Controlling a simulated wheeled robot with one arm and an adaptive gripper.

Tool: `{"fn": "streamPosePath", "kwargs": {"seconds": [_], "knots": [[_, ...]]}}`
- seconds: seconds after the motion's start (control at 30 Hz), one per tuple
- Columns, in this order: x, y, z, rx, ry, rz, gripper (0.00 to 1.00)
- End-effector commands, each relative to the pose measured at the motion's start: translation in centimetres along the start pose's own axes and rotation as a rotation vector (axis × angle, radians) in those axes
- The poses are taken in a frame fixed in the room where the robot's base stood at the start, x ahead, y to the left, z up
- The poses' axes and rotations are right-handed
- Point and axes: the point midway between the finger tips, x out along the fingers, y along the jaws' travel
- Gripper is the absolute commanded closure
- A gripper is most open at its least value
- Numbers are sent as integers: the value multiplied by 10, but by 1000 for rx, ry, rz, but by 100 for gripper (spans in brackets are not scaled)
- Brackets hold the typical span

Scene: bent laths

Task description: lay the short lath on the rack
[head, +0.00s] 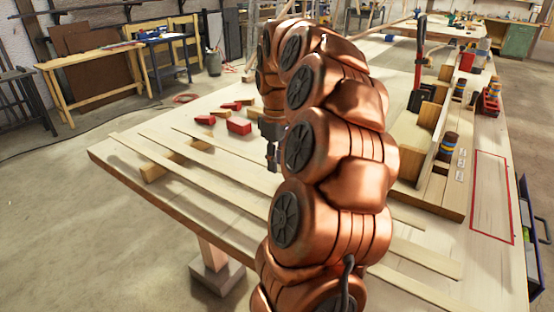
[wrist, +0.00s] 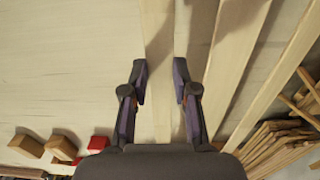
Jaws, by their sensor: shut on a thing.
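In the wrist view my gripper (wrist: 160,82) has its two fingers on either side of a pale lath (wrist: 158,28), which runs up the picture between them. In the head view my gripper (head: 271,160) is small and partly hidden behind my copper arm. Several long pale laths (head: 215,185) lie across the table, bearing on wooden blocks (head: 152,171) at the left. I cannot tell from their visible lengths which lath is the short one. I cannot single out the rack with certainty; much of the table's middle is hidden by my arm.
Red blocks (head: 238,127) lie on the table beyond the laths. A wooden stand (head: 428,114) with tools is at the right, near a red-outlined rectangle (head: 492,195). In the wrist view more laths (wrist: 236,45) lie to the right, with a wood stack (wrist: 275,145) below them.

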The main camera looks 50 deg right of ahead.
Motion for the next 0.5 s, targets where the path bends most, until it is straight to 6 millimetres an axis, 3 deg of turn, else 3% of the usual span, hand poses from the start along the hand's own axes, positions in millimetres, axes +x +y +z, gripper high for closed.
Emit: {"fn": "streamPosePath", "kwargs": {"seconds": [0.5], "knots": [[6, 0, 0, 0, 0, 0, 100]]}}
